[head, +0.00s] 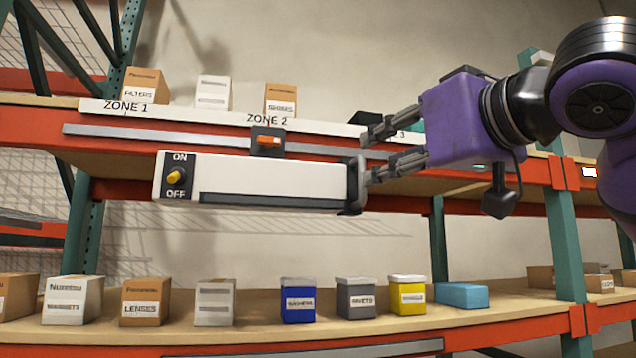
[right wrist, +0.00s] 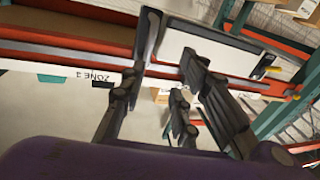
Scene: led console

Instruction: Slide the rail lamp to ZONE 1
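The rail lamp (head: 275,178) is a long white box with a dark strip along its lower edge. Its left end has a yellow knob (head: 174,176) between ON and OFF, turned toward the left. A dark carriage with an orange piece (head: 268,141) sits above it on the grey rail (head: 170,133), below the ZONE 2 label. The ZONE 1 label (head: 126,107) is at the left. My right gripper (head: 372,156) is open, its fingers spread beside the lamp's dark right end plate (head: 354,186); contact is unclear. The lamp also shows in the right wrist view (right wrist: 215,52). My left gripper is not in view.
Cardboard boxes (head: 145,86) stand on the shelf above the rail. The lower shelf holds several boxes and coloured bins (head: 298,301). A green rack post (head: 565,235) stands at right. The rail left of the carriage looks clear.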

